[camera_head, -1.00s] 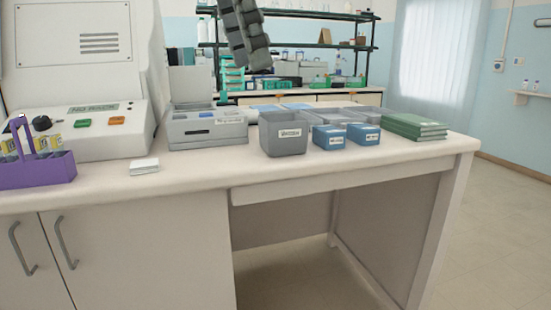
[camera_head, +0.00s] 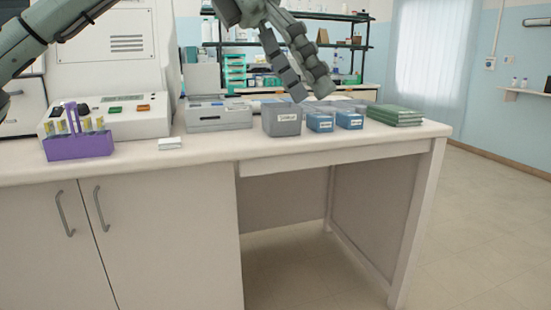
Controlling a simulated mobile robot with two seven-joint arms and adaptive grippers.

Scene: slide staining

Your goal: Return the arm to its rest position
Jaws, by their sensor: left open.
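My left arm (camera_head: 45,27) comes in from the upper left and reaches across the top of the view. My left gripper (camera_head: 312,92) is open and empty. Its two fingers point down and to the right, in front of the back shelves and over the bins on the bench as seen from here. I cannot tell its exact height above them. My right gripper is not in view.
The bench (camera_head: 215,146) holds a purple rack (camera_head: 82,146) with yellow-labelled tubes, a white stack (camera_head: 170,143), a grey device (camera_head: 218,116), a grey bin (camera_head: 282,124), blue boxes (camera_head: 320,123) and green books (camera_head: 395,115). Floor at the right is clear.

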